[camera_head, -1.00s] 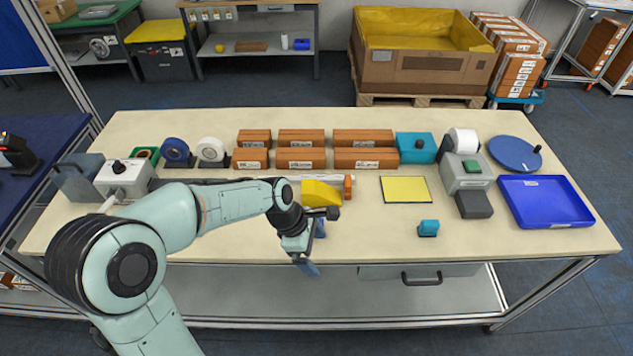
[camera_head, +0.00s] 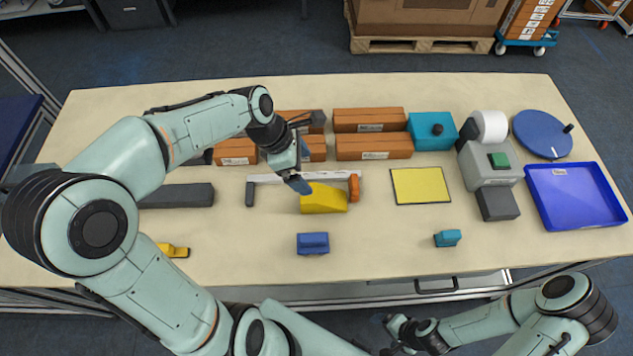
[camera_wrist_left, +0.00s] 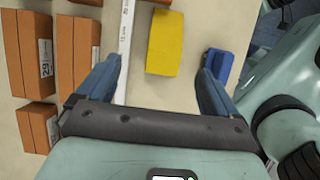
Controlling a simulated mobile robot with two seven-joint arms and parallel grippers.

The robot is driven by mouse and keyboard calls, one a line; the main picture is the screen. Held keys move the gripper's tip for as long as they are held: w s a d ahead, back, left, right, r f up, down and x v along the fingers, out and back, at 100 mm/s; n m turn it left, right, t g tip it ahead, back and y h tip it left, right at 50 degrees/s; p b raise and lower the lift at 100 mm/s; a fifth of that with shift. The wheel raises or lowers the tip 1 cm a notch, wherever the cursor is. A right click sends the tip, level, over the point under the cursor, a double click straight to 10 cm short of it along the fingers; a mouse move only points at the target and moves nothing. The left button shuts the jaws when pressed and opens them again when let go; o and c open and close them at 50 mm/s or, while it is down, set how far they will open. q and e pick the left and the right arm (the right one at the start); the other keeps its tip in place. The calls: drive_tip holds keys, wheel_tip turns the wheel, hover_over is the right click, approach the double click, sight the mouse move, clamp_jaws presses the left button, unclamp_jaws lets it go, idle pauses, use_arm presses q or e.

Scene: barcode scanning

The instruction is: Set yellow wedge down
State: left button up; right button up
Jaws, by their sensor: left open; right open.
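The yellow wedge (camera_head: 323,199) lies on the table just in front of a white ruler-like strip (camera_head: 290,178). It shows in the left wrist view (camera_wrist_left: 165,43) ahead of the fingertips, with clear space between it and both fingers. My left gripper (camera_head: 298,182) is open and empty, just behind and left of the wedge in the head view; it also shows in the left wrist view (camera_wrist_left: 160,72). My right gripper (camera_head: 384,322) is open in front of the table's front edge; its fingers are small and partly unclear.
A blue block (camera_head: 313,243) stands in front of the wedge. A yellow mat (camera_head: 420,185) lies to its right, with a teal block (camera_head: 447,238) nearby. Brown boxes (camera_head: 374,146) line the back. A blue tray (camera_head: 573,197) is at right. The front middle has free room.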

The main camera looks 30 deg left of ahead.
sight(319, 193)
use_arm(q)
drive_tip(key=x, duration=0.7)
drive_tip(key=shift+s+d+b, duration=0.1)
drive_tip(key=shift+s+b, duration=0.2)
drive_tip(key=shift+w+d+f, duration=0.15)
drive_tip(key=shift+w+f, duration=0.05)
drive_tip(key=shift+f, duration=0.4)
drive_tip(key=x, duration=0.2)
drive_tip(key=s+x, duration=0.1)
drive_tip(key=x, duration=0.1)
drive_tip(key=shift+w+f, duration=0.1)
drive_tip(key=shift+f, duration=0.15)
drive_tip(key=shift+w+d+f, duration=0.1)
drive_tip(key=shift+w+f, duration=0.05)
drive_tip(key=shift+f, duration=0.15)
use_arm(e)
drive_tip(key=shift+s+d+f, duration=0.1)
drive_tip(key=shift+s+f, duration=0.45)
drive_tip(key=shift+s, duration=0.05)
use_arm(q)
drive_tip(key=shift+c, duration=0.3)
drive_tip(key=c, duration=1.1)
drive_tip(key=shift+c, duration=0.2)
drive_tip(key=shift+r, duration=0.15)
